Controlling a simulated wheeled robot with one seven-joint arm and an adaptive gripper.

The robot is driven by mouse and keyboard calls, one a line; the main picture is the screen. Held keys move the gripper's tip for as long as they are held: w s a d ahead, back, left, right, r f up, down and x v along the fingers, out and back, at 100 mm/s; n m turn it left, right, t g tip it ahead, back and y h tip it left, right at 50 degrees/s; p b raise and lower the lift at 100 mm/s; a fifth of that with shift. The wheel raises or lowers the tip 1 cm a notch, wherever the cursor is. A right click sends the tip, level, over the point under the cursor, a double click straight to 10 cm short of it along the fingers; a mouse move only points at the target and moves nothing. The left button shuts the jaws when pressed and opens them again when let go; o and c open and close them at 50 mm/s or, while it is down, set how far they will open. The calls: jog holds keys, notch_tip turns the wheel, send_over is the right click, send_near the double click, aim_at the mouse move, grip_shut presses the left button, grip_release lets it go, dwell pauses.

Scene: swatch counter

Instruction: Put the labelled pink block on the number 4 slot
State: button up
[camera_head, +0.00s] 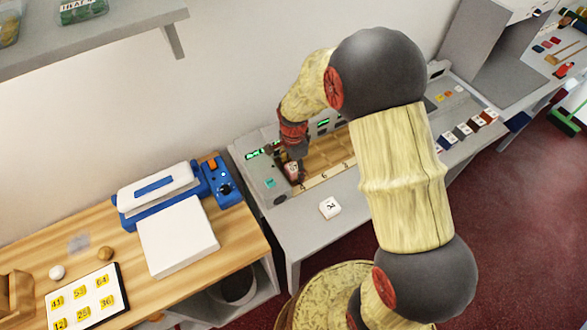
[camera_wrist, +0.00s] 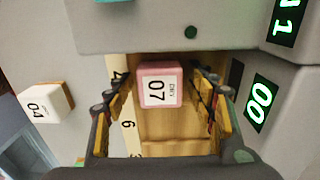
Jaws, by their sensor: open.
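The pink block (camera_wrist: 160,84), with a white label reading 07, sits at the end of the wooden slotted tray (camera_wrist: 150,135), beside the printed number 4 (camera_wrist: 117,77). In the head view the block (camera_head: 291,169) is at the tray's left end, partly covered by my gripper (camera_head: 296,172). In the wrist view my gripper (camera_wrist: 161,88) is open, with one finger on each side of the block and visible gaps. Whether the block's underside rests fully on the slot floor is hidden.
A white block (camera_wrist: 46,103) labelled 04 lies on the grey counter left of the tray; it also shows in the head view (camera_head: 330,207). Green-lit displays (camera_wrist: 262,102) stand along the tray's other side. Several dark-sided blocks (camera_head: 462,132) sit farther right.

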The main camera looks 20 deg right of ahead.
notch_tip(320, 180, up, 12)
jog(key=r+p, duration=0.1)
jog(key=p, duration=0.2)
notch_tip(320, 180, up, 15)
jog(key=n+t, duration=0.3)
jog(key=n, duration=0.4)
send_over(294, 167)
jog(key=s, duration=0.9)
jog(key=s+r+n+t, duration=0.1)
jog(key=s+r+n, duration=0.2)
jog(key=s, duration=0.3)
jog(key=s+r+n+t, duration=0.1)
jog(key=s+r+n, duration=0.2)
jog(key=s+n, duration=0.2)
jog(key=shift+s+n+t, duration=0.3)
jog(key=shift+s+n, duration=0.1)
jog(key=shift+s, duration=0.9)
jog(key=shift+a, duration=0.1)
